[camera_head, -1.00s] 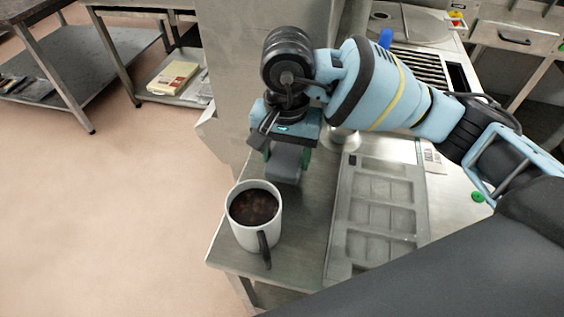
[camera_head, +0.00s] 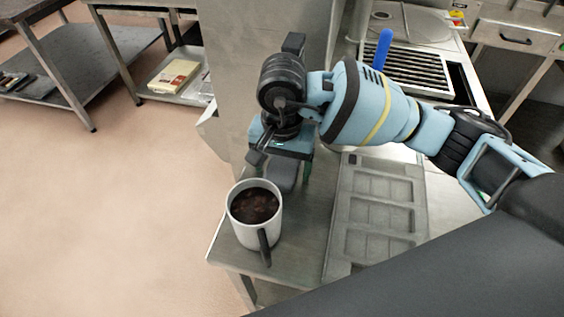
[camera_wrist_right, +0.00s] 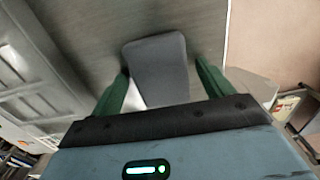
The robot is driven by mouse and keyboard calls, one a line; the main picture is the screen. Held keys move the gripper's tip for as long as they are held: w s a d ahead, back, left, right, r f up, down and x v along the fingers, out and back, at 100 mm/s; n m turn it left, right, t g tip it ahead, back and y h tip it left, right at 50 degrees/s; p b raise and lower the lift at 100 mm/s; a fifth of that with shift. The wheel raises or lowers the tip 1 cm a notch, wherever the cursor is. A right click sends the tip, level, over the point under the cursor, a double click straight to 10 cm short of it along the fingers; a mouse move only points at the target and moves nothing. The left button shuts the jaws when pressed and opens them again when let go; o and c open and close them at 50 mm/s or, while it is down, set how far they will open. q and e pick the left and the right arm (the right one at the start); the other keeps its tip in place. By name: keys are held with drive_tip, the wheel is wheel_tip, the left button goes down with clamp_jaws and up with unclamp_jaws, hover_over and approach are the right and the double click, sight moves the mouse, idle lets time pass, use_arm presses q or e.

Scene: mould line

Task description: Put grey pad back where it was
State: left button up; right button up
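The grey pad (camera_head: 283,177) is a small flat dark slab, just behind the mug at the left end of the steel bench. My right gripper (camera_head: 283,164) points down over it. I cannot tell whether the pad touches the bench top. My left gripper is not in view.
A white mug (camera_head: 240,228) of dark drink stands in front of the pad, close to it. A grey compartmented tray (camera_head: 335,240) lies to the right. The bench's left edge drops to open floor. A steel column rises behind.

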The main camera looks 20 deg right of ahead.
sight(282, 168)
wheel_tip(282, 168, up, 12)
drive_tip(key=shift+r, duration=0.2)
idle(0.6)
